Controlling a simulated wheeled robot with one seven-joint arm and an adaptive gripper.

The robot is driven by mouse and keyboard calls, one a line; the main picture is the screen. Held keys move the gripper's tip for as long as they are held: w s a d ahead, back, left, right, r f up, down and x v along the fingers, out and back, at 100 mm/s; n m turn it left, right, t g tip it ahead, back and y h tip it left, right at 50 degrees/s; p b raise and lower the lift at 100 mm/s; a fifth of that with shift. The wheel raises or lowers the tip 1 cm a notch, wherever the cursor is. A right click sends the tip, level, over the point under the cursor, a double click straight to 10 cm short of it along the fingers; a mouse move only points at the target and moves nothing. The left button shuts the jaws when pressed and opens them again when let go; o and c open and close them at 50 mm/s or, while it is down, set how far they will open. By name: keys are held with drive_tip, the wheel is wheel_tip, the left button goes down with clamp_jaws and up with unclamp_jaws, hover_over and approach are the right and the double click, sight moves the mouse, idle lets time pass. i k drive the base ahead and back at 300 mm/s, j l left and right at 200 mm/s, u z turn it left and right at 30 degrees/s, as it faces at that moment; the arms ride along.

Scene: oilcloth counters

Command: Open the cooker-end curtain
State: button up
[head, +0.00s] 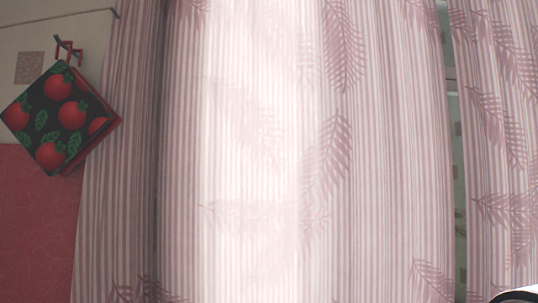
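A pink and white striped curtain (385,180) with darker leaf prints fills most of the head view. A second panel of the same cloth (505,150) hangs at the right edge. A narrow gap (455,160) between the two panels shows a pale greenish surface behind. I cannot tell from this view which panel is at the cooker end, as no cooker shows. The curtain's top and bottom edges are out of view. My gripper is not in view.
A dark and white rounded object shows at the bottom right corner.

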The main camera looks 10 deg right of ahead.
sight(304, 149)
drive_tip(key=i+j, duration=0.1)
drive_tip(key=j, duration=0.3)
drive_tip(key=k+j, duration=0.1)
drive_tip(key=j, duration=0.2)
drive_tip(key=k+j, duration=0.15)
drive_tip(key=j, duration=0.2)
drive_tip(key=k+j, duration=0.1)
drive_tip(key=j, duration=0.2)
drive_tip(key=k+j, duration=0.1)
drive_tip(key=j, duration=0.2)
